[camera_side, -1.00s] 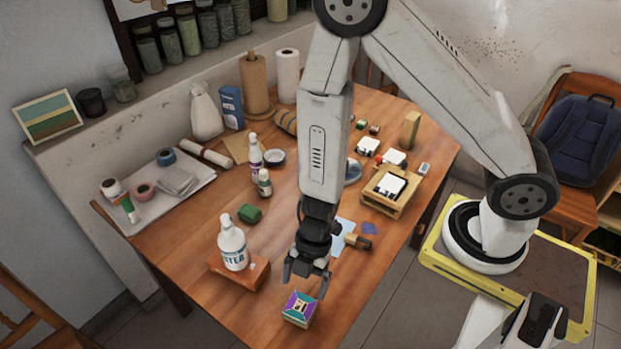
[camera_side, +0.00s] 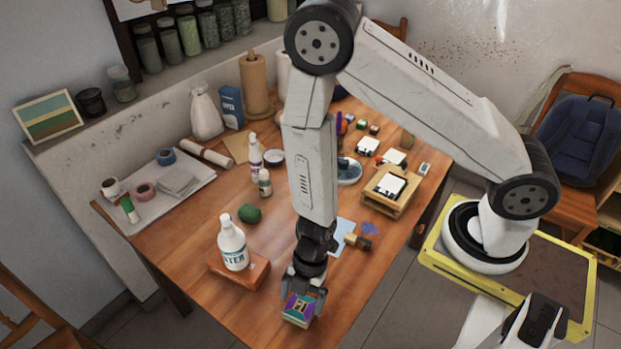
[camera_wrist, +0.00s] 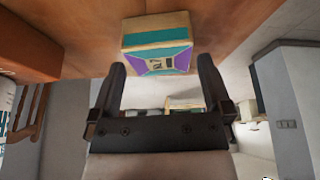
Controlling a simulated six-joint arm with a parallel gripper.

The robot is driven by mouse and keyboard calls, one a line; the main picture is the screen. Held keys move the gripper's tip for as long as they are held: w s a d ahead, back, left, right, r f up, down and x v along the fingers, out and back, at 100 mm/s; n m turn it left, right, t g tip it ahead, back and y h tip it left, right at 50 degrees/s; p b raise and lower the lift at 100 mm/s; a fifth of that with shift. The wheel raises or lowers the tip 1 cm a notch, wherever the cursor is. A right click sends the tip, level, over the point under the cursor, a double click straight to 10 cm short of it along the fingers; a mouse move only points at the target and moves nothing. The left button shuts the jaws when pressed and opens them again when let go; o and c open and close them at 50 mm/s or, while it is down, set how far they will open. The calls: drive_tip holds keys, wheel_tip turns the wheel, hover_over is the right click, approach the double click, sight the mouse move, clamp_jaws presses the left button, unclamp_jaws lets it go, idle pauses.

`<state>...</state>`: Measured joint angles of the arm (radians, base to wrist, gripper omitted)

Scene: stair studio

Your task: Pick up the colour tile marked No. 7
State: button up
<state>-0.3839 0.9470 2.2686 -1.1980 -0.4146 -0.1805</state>
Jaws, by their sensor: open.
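The colour tile (camera_side: 298,310) is a small square wooden block with purple and teal on its faces, near the front edge of the table. In the wrist view the tile (camera_wrist: 157,37) shows a pale label with a dark numeral, too small to read surely. My gripper (camera_side: 304,290) points down right over the tile, partly covering it in the side view. In the wrist view my gripper (camera_wrist: 161,66) is open, with one finger to each side of the tile's near part. I cannot tell whether the fingers touch it.
A white bottle (camera_side: 232,243) stands on an orange-brown block (camera_side: 250,272) to the left. A brush (camera_side: 355,241) and pale blue sheet (camera_side: 339,238) lie behind my gripper. A wooden stand (camera_side: 381,204) is farther back right. The table's front edge is close.

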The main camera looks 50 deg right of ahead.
sight(300, 306)
drive_tip(key=shift+x, duration=1.3)
drive_tip(key=c, duration=1)
drive_tip(key=shift+r, duration=0.2)
drive_tip(key=shift+r, duration=8.8)
drive_tip(key=shift+c, duration=0.2)
